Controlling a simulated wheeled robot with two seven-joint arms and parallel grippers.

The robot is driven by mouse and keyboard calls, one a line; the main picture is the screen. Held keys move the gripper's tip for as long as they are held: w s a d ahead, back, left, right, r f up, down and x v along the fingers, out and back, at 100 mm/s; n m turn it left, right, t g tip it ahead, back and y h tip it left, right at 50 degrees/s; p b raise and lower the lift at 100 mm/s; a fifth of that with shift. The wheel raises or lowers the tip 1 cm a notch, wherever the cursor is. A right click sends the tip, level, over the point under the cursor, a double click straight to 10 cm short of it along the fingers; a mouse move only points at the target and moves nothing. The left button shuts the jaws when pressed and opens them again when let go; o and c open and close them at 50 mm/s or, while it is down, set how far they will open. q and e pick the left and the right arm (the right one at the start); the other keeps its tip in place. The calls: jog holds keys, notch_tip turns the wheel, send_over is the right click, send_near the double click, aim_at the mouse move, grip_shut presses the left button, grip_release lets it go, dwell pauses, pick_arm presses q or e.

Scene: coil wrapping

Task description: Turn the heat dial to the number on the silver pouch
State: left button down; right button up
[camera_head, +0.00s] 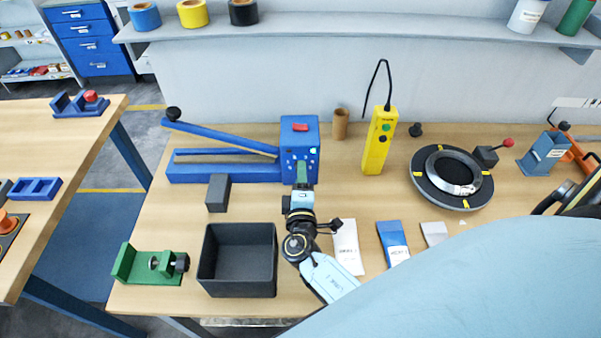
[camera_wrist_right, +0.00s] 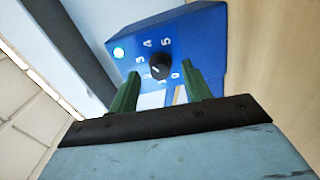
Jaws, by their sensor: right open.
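The blue sealer's control box (camera_head: 300,135) stands at the back of the bench. Its front carries a black heat dial (camera_wrist_right: 159,66) ringed by white numbers, with a lit spot at the face's left. A pale mark shows on the dial; its exact setting is unclear. My right gripper (camera_head: 301,178) is in front of the box; in the wrist view its green fingers (camera_wrist_right: 162,88) are open, with the dial between and beyond them. Contact cannot be told. A light grey, silvery pouch (camera_head: 434,233) lies right of a blue pouch (camera_head: 392,241) and a white pouch (camera_head: 346,246). Pouch numbers are illegible. My left gripper is not seen.
A black bin (camera_head: 237,287) and a green clamp fixture (camera_head: 147,267) stand at the front left. A grey block (camera_head: 218,192) lies before the sealer. A yellow tester (camera_head: 379,145) and black round turntable (camera_head: 452,204) stand to the right. My arm covers the front right.

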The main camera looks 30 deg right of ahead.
jog(key=shift+w+d, duration=0.25)
jog(key=shift+w, duration=0.25)
jog(key=c, duration=1)
jog(key=m+b, duration=0.2)
jog(key=b, duration=0.1)
jog(key=shift+f+b, duration=0.25)
jog(key=shift+b, duration=0.05)
jog(key=shift+r+m+b, duration=0.15)
jog(key=shift+m+b, duration=0.35)
jog(key=shift+b, duration=0.1)
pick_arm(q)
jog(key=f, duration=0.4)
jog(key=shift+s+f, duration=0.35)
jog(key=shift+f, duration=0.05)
pick_arm(e)
jog(key=o, duration=1)
